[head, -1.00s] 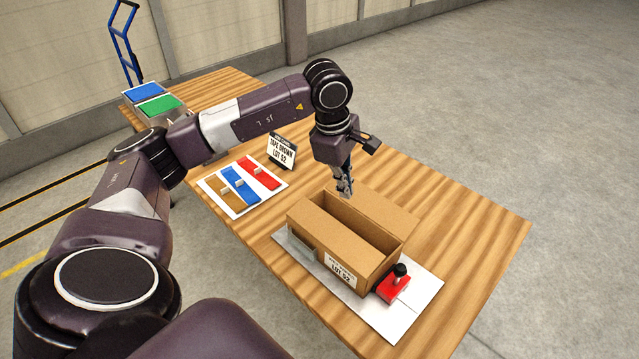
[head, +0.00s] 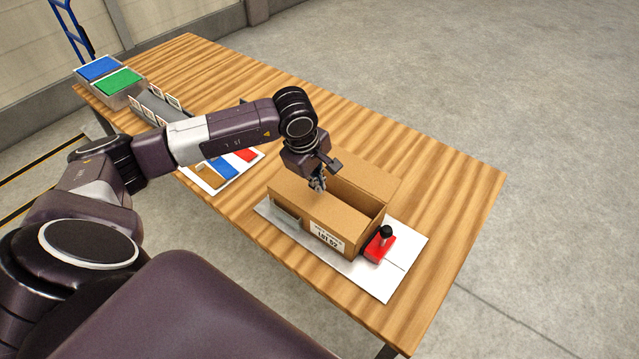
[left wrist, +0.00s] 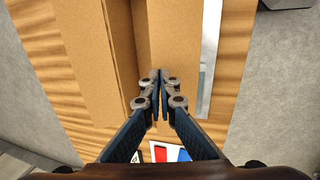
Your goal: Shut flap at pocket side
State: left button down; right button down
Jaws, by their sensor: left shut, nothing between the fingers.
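An open brown cardboard box (head: 307,214) stands on a white board on the table. A grey pocket (head: 286,215) and a white lot label are on its near long side. The flap at the pocket side seems to be the plain panel (left wrist: 175,35) beside the pocket in the left wrist view; its exact angle is unclear. The opposite flap (head: 372,172) spreads outward on the far side. My left gripper (head: 318,186) is shut and empty, pointing down at the box's left end, near the pocket-side edge. Whether it touches the cardboard is unclear. My right gripper is out of view.
A red block with a black knob (head: 380,244) stands at the box's right end on the white board (head: 388,282). Coloured cards (head: 222,168) lie behind my arm. Blue and green bins (head: 119,82) are at the far left. The table's right part is clear.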

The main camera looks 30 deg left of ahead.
aim_at(316, 202)
pick_arm(q)
jog(key=shift+p+x, duration=0.3)
jog(key=shift+x, duration=0.65)
jog(key=shift+w+f, duration=0.1)
jog(key=shift+f, duration=0.3)
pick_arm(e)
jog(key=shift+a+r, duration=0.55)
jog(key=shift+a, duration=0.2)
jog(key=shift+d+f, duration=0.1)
pick_arm(q)
jog(key=f+b, duration=0.1)
jog(key=b, duration=0.2)
jog(key=shift+w+f, duration=0.1)
jog(key=shift+w, duration=0.25)
jog(key=shift+w+d+g+b, duration=0.1)
jog(key=shift+w+g+b, duration=0.05)
jog(key=shift+g+b, duration=0.3)
jog(key=shift+w+f+b, duration=0.15)
jog(key=shift+f+b, duration=0.15)
jog(key=shift+b, duration=0.4)
jog(key=shift+r, duration=0.1)
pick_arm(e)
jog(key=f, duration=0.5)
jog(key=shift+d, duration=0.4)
pick_arm(q)
jog(key=shift+r, duration=0.15)
